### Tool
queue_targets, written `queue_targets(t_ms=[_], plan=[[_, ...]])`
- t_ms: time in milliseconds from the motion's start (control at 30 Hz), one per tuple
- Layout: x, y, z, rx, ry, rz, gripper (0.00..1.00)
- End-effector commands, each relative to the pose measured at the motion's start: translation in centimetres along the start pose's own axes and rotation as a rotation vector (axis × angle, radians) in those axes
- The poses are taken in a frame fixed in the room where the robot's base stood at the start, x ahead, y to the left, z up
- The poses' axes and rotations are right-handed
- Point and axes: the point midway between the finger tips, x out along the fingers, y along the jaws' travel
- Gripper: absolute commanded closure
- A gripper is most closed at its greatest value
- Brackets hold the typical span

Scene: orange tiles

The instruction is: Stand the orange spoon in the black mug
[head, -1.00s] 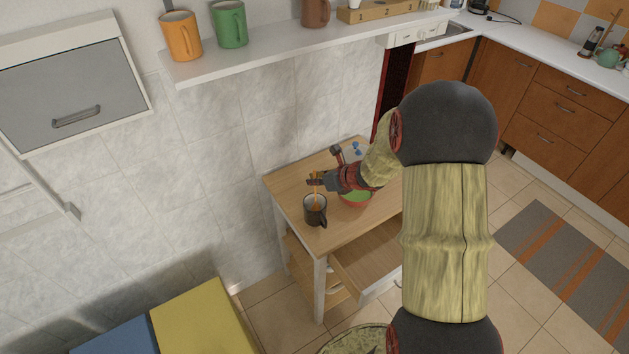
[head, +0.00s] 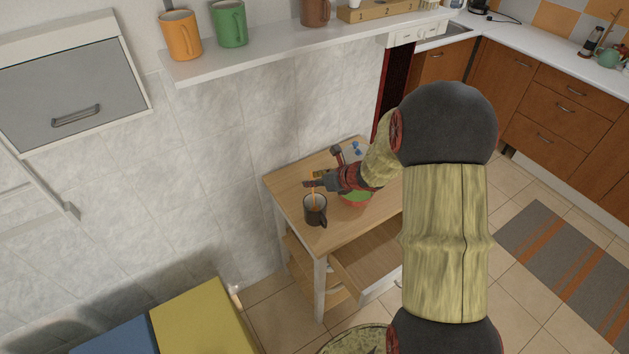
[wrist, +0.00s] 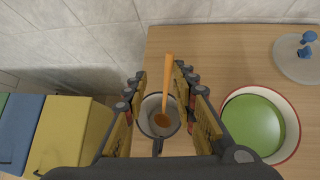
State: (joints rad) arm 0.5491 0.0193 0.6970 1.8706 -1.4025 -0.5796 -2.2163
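The black mug (head: 316,212) stands upright near the left corner of the small wooden table. It also shows in the wrist view (wrist: 147,107), between and below my fingers. The orange spoon (wrist: 168,80) has its bowl end inside the mug and its handle pointing up, tilted a little. In the head view, only part of its handle shows above the mug, beneath my fingers. My gripper (head: 312,179) is just above the mug. In the wrist view, its fingers (wrist: 159,72) are spread on either side of the spoon handle, with gaps visible.
A red-rimmed bowl with a green inside (wrist: 252,122) sits right of the mug. A round grey plate with blue pieces (wrist: 300,58) lies farther right. The tiled wall is close behind the table (head: 290,182). A drawer (head: 368,262) stands open below.

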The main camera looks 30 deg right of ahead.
Motion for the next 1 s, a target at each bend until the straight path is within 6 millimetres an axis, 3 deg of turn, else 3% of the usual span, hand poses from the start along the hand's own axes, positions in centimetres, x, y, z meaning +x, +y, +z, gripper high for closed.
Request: queue_targets(t_ms=[167,700,1000], plan=[[-1.2,-0.1,0.1,0.000,-0.002,-0.002,0.73],[-10.8,-0.1,0.1,0.000,-0.003,-0.002,0.73],[-12.0,0.0,0.0,0.001,0.000,0.000,0.73]])
